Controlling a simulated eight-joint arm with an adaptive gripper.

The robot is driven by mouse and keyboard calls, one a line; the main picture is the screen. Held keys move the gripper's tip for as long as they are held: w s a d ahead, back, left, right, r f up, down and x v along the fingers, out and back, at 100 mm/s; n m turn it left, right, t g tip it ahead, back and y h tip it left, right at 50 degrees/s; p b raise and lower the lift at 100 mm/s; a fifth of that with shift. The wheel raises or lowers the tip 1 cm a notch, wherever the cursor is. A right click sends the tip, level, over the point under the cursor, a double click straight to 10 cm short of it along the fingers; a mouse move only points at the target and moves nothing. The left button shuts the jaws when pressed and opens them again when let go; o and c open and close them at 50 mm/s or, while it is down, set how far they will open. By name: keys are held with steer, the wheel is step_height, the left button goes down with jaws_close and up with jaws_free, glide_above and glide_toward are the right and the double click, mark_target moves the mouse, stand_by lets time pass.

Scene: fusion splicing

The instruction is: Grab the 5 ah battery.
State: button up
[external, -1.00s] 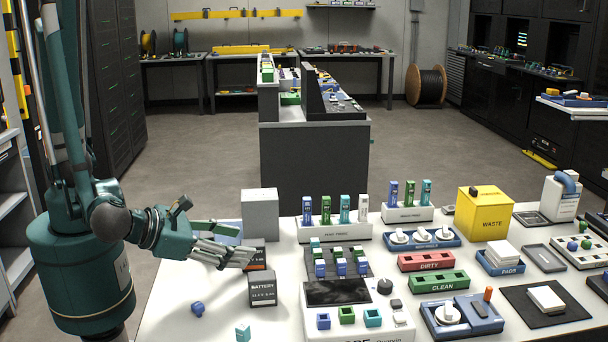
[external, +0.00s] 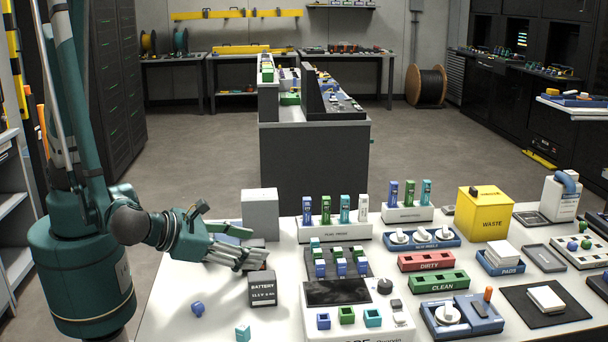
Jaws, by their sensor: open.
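A dark grey box marked BATTERY (external: 262,291) stands on the white table at the left of the panel. The capacity on its label is too small to read surely. A second dark box (external: 257,243) stands behind it, mostly covered by my gripper's fingers, so its label cannot be read. My gripper (external: 250,249) is open, with its fingers pointing right. In the picture its fingers overlap the second box and lie above and behind the front battery. I cannot tell whether they touch the second box.
A light grey box (external: 260,214) stands just behind the gripper. A control panel (external: 350,322) and sample racks stand close on the right. A small blue piece (external: 197,308) and a teal cube (external: 243,333) lie in front. The table's left front is mostly clear.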

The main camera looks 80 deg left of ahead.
steer(key=c, duration=1.5)
steer(key=shift+o, duration=0.2)
steer(key=shift+r, duration=0.15)
steer(key=shift+r+p, duration=1.75)
steer(key=shift+r, duration=3.15)
